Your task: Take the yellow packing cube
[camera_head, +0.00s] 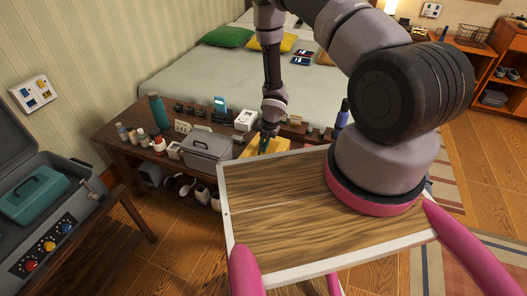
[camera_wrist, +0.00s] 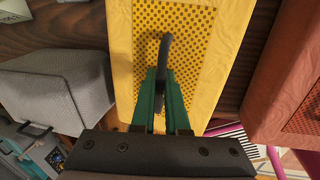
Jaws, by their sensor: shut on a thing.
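The yellow packing cube (camera_wrist: 200,75) lies below my gripper in the wrist view, with a perforated top panel and a dark handle loop (camera_wrist: 165,55). My gripper (camera_wrist: 158,95) has green fingers shut on the handle loop near the middle of the cube. In the head view my gripper (camera_head: 268,138) is over the yellow packing cube (camera_head: 277,148) on the dark wooden bench (camera_head: 115,130). The near part of the cube is hidden behind my wooden tray top. I cannot tell whether the cube is touching the bench.
A grey case (camera_head: 207,150) stands just left of the cube. An orange-brown cube (camera_wrist: 285,85) lies to its right in the wrist view. Bottles and small boxes crowd the bench, including a blue bottle (camera_head: 343,113). A bed (camera_head: 190,82) is behind.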

